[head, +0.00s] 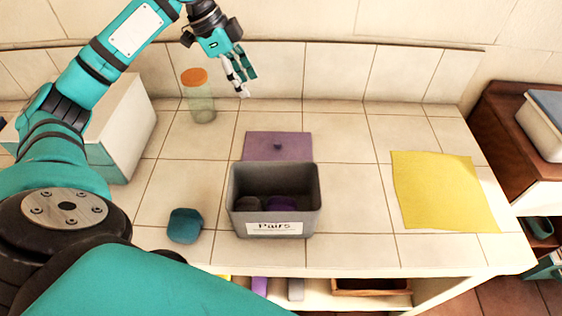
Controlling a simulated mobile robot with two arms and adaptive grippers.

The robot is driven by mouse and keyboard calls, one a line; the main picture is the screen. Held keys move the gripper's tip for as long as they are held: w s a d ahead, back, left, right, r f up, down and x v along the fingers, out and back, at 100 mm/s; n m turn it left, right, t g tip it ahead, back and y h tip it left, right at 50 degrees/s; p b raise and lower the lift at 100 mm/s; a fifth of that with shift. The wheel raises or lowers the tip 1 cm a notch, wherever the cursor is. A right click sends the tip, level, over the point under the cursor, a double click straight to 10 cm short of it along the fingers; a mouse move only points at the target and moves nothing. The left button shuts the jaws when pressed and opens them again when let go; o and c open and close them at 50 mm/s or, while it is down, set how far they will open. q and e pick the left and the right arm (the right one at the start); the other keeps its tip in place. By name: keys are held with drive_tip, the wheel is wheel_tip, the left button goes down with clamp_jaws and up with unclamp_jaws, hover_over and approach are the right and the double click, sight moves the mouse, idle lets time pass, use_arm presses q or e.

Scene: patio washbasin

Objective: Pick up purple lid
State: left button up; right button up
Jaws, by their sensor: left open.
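The purple lid (278,146) lies flat on the tiled counter just behind the grey bin. It is a square sheet with a small dark knob near its middle. The bin's back edge is close to the lid's front edge; whether they touch I cannot tell. My left gripper (241,80) is open and empty, pointing down above the back of the counter, behind and left of the lid. My right gripper is not in view.
The grey bin (275,217) labelled "Pairs" holds dark and purple items. A jar with an orange lid (199,105) stands left of the gripper. A teal block (185,226) sits front left, a yellow cloth (440,190) at right. Counter between bin and cloth is clear.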

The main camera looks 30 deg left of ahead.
use_arm(q)
wheel_tip(320, 180, down, 3)
drive_tip(key=b, duration=0.1)
hover_over(277, 141)
drive_tip(key=s+a, duration=0.2)
wheel_tip(277, 141, down, 10)
drive_tip(key=shift+f, duration=0.1)
drive_tip(key=shift+w+p+x, duration=0.15)
drive_tip(key=shift+p+x, duration=0.15)
drive_tip(key=shift+x, duration=1.25)
drive_tip(key=shift+w+p+x, duration=0.15)
drive_tip(key=shift+p+x, duration=0.15)
drive_tip(key=shift+x, duration=1.2)
drive_tip(key=shift+a, duration=0.1)
clamp_jaws()
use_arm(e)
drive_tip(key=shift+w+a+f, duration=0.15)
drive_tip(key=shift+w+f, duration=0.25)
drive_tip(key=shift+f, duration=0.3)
